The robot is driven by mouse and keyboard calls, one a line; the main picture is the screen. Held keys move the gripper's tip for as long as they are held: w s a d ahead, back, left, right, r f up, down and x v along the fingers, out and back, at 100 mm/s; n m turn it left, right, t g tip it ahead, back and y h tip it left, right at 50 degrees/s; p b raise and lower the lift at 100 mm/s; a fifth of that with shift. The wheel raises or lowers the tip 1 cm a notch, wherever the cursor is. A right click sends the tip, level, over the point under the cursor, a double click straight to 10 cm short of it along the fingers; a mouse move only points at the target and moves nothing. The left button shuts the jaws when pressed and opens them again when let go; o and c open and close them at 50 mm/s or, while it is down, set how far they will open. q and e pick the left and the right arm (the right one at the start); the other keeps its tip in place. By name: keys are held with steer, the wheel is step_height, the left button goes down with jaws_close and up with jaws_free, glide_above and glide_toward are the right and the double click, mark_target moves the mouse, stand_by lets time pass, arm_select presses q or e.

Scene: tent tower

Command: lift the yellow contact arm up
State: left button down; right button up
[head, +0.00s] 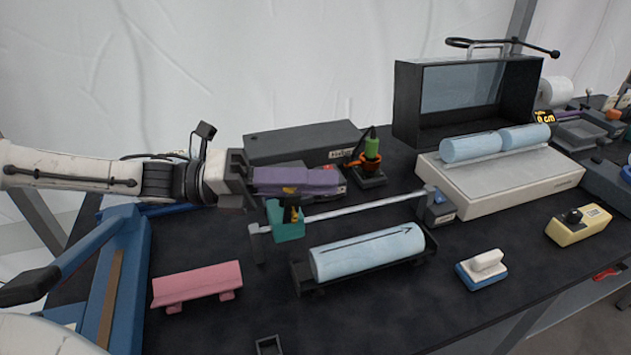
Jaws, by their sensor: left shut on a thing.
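The yellow contact arm (292,213) is a small part on the teal carriage (287,228). The carriage sits near the left end of a grey rail. Some yellow also shows against the purple fingers of my left gripper (305,181). This gripper reaches in level from the left, just above the carriage, and is shut on the yellow contact arm. The fingers hide most of the held part, and its exact tilt cannot be told. My right gripper is not in view.
A light blue cylinder (366,254) lies in a black cradle in front of the rail (365,207). A pink bar (197,284) lies front left. A grey box (300,142) and a small green and orange item (369,155) stand behind. A white slab (505,180) is at right.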

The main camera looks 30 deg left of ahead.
arm_select(q)
steer(key=shift+w+a+r+n+b, duration=0.25)
steer(key=shift+w+a+n+b, duration=0.25)
steer(key=shift+w+a+b, duration=0.2)
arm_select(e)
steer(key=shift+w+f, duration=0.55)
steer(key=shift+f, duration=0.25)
arm_select(q)
steer(key=c, duration=1.7)
jaws_free()
steer(key=shift+a, duration=0.1)
steer(key=shift+o, duration=0.2)
steer(key=shift+s, duration=0.1)
